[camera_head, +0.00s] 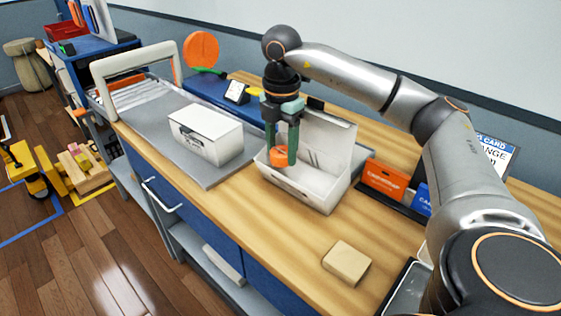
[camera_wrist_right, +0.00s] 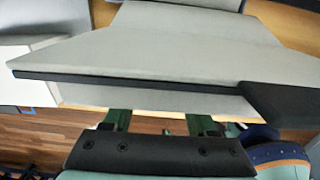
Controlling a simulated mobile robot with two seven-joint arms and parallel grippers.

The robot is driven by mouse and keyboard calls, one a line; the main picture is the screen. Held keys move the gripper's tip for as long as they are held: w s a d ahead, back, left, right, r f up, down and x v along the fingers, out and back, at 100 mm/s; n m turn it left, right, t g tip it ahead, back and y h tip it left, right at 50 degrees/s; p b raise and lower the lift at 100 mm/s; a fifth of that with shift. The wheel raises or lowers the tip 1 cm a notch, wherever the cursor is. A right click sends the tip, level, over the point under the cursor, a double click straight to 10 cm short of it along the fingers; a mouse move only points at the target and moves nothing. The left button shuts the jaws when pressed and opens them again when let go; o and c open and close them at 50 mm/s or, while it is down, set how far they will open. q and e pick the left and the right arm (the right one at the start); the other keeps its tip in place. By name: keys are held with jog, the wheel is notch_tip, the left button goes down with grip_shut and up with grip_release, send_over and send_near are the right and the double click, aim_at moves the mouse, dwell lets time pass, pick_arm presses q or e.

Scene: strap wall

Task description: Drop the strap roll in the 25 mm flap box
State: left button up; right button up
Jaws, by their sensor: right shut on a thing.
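The strap roll (camera_head: 279,155) is orange and shows between the fingertips of my right gripper (camera_head: 281,152), which points down and is shut on it. Both are at the mouth of an open white flap box (camera_head: 305,194), whose flap (camera_head: 325,138) stands up behind. I cannot tell how deep inside the roll is. Another white box (camera_head: 205,138), closed on top, stands to the left; the sizes on the box fronts are too small to read. In the right wrist view the green fingers (camera_wrist_right: 160,122) show below pale box panels (camera_wrist_right: 180,45); the roll is hidden there. My left gripper is out of view.
A tan block (camera_head: 346,263) lies on the wooden counter (camera_head: 260,215) at the front. Orange and blue cards (camera_head: 385,180) stand right of the open box. A grey mat (camera_head: 205,174) lies under the closed box. A large orange disc (camera_head: 201,49) stands behind.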

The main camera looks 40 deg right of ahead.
aim_at(280, 161)
jog(key=shift+w+d+f, duration=0.25)
jog(key=shift+w+f, duration=0.2)
jog(key=shift+f, duration=0.1)
jog(key=f, duration=0.3)
jog(key=shift+w+d+f, duration=0.2)
jog(key=shift+f, duration=0.2)
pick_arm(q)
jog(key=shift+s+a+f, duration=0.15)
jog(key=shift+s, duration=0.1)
pick_arm(e)
jog(key=o, duration=1.3)
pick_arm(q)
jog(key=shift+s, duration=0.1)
pick_arm(e)
jog(key=shift+o, duration=0.2)
